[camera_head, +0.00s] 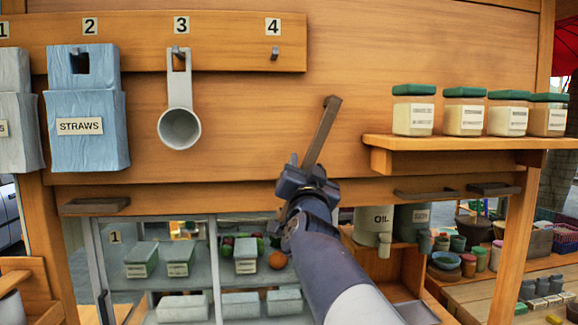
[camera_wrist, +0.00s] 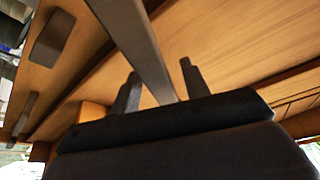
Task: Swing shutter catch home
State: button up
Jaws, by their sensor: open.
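The shutter catch (camera_head: 325,128) is a long brown bar on the wooden shutter panel. It stands tilted, its top end leaning right, and its lower part is hidden behind my gripper. My gripper (camera_head: 308,174) is open at the lower part of the bar, near the panel's bottom edge. In the wrist view the catch (camera_wrist: 140,40) runs down between the two dark fingers of my gripper (camera_wrist: 158,84), one on each side. I cannot tell whether a finger touches it.
Dark handles (camera_head: 425,195) sit along the lower rail. A shelf with spice jars (camera_head: 464,110) juts out at right. A blue straws holder (camera_head: 90,110) and a grey scoop (camera_head: 180,128) hang at left. A glass case (camera_head: 190,240) stands below. The panel around the bar's top is clear.

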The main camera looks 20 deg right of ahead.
grip_shut()
dwell(0.5)
